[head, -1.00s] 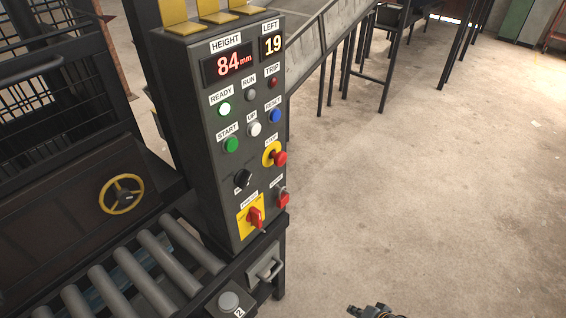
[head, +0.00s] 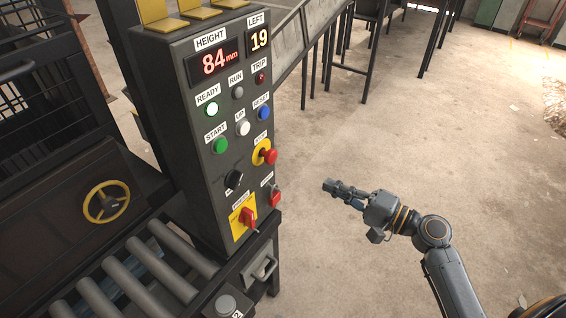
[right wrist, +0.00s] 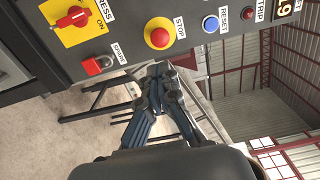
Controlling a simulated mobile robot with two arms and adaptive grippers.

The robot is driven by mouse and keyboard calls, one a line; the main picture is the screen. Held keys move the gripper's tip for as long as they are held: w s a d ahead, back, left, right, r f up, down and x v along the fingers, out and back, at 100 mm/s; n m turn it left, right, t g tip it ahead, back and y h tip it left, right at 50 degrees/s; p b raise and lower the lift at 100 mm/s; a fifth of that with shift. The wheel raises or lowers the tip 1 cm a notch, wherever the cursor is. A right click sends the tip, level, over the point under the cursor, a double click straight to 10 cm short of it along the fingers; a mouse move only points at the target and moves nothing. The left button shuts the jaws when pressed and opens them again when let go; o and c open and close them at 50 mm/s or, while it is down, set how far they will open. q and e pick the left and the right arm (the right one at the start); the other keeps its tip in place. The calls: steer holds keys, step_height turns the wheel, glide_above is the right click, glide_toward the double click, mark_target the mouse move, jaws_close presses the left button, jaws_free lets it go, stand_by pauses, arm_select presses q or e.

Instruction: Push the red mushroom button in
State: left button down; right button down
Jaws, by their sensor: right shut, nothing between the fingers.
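The red mushroom button (head: 269,156) sticks out from a yellow surround on the right side of the grey control panel's face (head: 222,185). In the right wrist view the red mushroom button (right wrist: 159,37) sits on its yellow disc beside a STOP label. My right gripper (head: 328,185) is shut and empty, to the right of the panel and a little below the button, apart from it. In the right wrist view my right gripper (right wrist: 158,72) has its fingertips together, just below the button in the picture. My left gripper is not in view.
The panel also carries a red rotary switch (head: 248,218), a red part on a grey base (head: 274,195), a blue button (head: 263,113) and a green button (head: 220,145). Rollers (head: 140,275) lie at lower left. Open floor (head: 430,130) lies to the right.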

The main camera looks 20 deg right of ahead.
steer(key=p, duration=0.6)
glide_toward(274, 159)
steer(key=x, duration=0.5)
steer(key=shift+w+a+r, duration=0.2)
steer(key=shift+w, duration=0.15)
steer(key=shift+w+a+f, duration=0.1)
steer(key=shift+w+a, duration=0.3)
steer(key=shift+w, duration=0.05)
steer(key=shift+w+f, duration=0.1)
